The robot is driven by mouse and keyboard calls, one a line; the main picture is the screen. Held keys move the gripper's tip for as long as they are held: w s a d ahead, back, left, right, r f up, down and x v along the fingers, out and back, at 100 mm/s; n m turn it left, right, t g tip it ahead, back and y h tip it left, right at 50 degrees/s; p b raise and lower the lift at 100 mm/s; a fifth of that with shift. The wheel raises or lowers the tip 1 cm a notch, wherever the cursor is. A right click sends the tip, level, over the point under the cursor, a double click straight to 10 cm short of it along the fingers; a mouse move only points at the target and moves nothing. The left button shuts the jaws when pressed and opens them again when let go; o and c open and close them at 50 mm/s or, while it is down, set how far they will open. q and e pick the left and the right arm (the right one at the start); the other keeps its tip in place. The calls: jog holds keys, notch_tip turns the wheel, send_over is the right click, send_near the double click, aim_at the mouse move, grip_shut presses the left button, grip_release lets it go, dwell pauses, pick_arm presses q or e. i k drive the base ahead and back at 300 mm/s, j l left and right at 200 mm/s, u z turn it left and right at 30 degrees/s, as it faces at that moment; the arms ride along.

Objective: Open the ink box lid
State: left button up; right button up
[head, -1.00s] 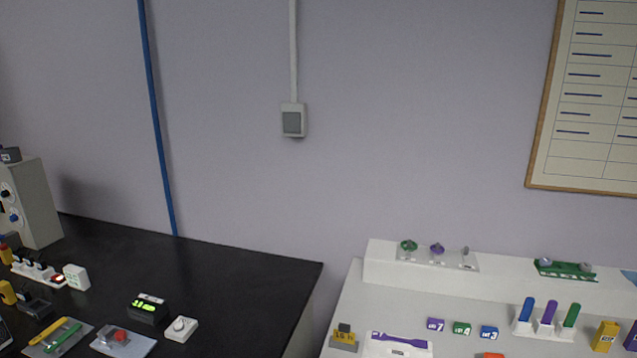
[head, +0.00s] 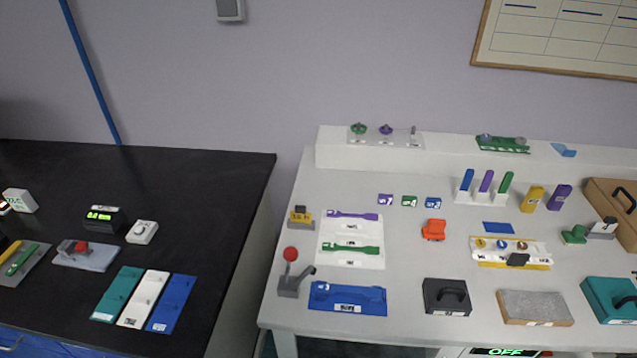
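Neither of my grippers shows in the head view. No label that I can read marks the ink box, so I cannot tell which box it is. A black box-like block with a handle on top (head: 436,292) stands near the front edge of the white table. A teal one with a dark handle (head: 604,304) stands at the front right, partly cut off by the picture edge. Both look closed. A brown box with a dark handle (head: 606,204) stands at the right edge, also cut off.
The white table (head: 408,318) also bears a grey slab (head: 536,308), a blue tray (head: 347,298), a red-knobbed lever (head: 290,272), an orange object (head: 433,230) and colored upright pieces. A black bench (head: 190,235) with colored plates stands left, across a gap.

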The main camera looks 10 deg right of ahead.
aim_at(445, 293)
jog(key=z, duration=1.3)
